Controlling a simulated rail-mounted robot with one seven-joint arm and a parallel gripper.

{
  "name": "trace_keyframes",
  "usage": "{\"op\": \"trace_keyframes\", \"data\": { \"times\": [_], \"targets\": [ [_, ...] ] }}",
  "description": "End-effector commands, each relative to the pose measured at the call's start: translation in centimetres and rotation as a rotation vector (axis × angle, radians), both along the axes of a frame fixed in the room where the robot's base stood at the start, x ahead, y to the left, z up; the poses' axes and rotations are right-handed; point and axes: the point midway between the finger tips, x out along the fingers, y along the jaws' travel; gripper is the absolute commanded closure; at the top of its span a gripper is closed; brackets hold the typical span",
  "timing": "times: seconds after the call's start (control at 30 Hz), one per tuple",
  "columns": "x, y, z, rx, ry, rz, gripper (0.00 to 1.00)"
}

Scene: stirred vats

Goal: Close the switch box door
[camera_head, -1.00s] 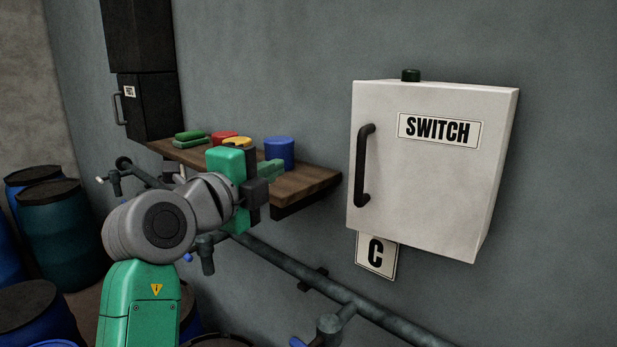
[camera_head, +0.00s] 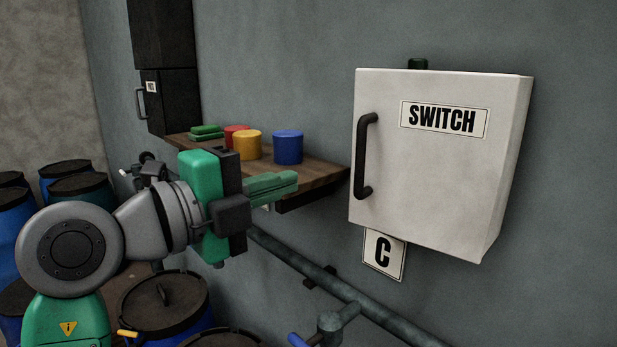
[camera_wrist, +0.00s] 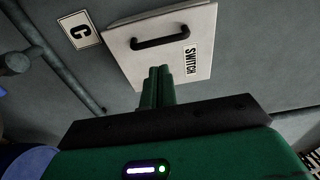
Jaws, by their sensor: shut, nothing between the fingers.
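The switch box (camera_head: 506,150) is a white cabinet on the grey wall at the right of the head view. Its door (camera_head: 430,170) carries a SWITCH label and a black vertical handle (camera_head: 365,157) on its left side. The door looks flush or nearly flush with the box; I cannot tell whether it is fully closed. My gripper (camera_head: 290,182) is shut and empty, left of the box and apart from it, pointing right. In the wrist view the green fingers (camera_wrist: 158,85) point toward the door (camera_wrist: 165,58), with the handle (camera_wrist: 160,42) beyond their tips.
A wooden shelf (camera_head: 318,174) behind my gripper holds red, yellow and blue round containers (camera_head: 247,146) and green blocks (camera_head: 206,133). A pipe (camera_head: 300,265) with valves runs along the wall below. Barrels (camera_head: 165,300) stand at lower left. A C sign (camera_head: 384,254) hangs below the box.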

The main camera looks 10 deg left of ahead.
Motion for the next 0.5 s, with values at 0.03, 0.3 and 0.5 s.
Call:
{"op": "trace_keyframes", "data": {
  "times": [0.03,0.3,0.5],
  "targets": [
    [0.9,-0.9,0.2,0.0,0.003,-0.004,1.0],
    [5.3,-4.8,0.3,0.0,0.001,-0.003,1.0],
    [7.6,-6.8,0.2,-0.001,0.001,-0.002,1.0]
  ]
}}
